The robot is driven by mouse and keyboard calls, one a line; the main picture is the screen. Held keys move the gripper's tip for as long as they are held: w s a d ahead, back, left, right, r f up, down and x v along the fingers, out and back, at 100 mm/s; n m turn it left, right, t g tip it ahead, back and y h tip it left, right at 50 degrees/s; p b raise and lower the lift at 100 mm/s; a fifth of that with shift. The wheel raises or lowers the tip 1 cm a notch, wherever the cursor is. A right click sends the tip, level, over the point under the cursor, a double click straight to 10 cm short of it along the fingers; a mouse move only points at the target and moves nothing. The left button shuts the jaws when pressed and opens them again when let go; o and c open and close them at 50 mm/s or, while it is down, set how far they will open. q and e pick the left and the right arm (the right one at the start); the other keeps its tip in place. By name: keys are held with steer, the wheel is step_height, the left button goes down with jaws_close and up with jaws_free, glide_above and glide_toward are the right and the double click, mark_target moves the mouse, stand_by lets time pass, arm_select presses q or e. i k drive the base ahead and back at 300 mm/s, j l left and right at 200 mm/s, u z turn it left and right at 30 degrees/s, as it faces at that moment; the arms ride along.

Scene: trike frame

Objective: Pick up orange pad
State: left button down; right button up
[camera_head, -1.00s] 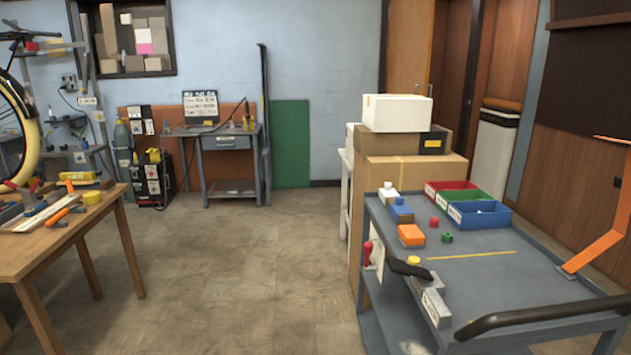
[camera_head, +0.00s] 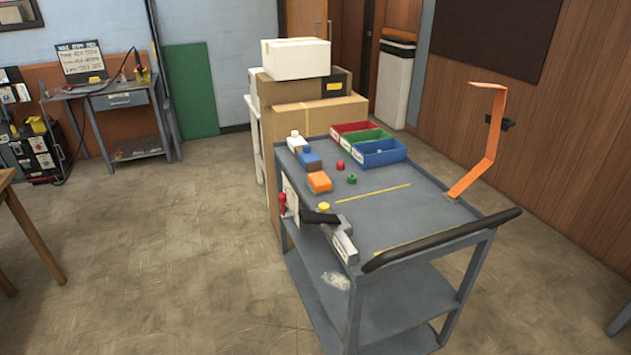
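An orange pad (camera_head: 319,182) lies on the top of the grey cart (camera_head: 385,215), toward its left side. It sits in front of a blue block (camera_head: 309,160) and left of a small green knob (camera_head: 351,179). A taller bent orange strip (camera_head: 485,150) stands at the cart's right edge. Neither of my grippers is in view.
Red, green and blue bins (camera_head: 378,152) stand at the cart's back. A black handle bar (camera_head: 440,240) runs along its near edge. Stacked boxes (camera_head: 296,59) stand behind it. The floor (camera_head: 190,270) left of the cart is clear.

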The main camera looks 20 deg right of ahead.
mark_target(318, 183)
steer(key=i+z, duration=0.1)
steer(key=z, duration=0.85)
steer(key=i+j+z, duration=0.3)
steer(key=j, duration=0.15)
steer(key=i+j+z, duration=0.1)
steer(key=j+z, duration=0.25)
steer(key=j, duration=0.15)
steer(key=i+j+z, duration=0.1)
steer(key=j+z, duration=0.2)
steer(key=j, duration=0.25)
steer(key=j+z, duration=0.35)
steer(key=j, duration=0.2)
steer(key=i, duration=0.05)
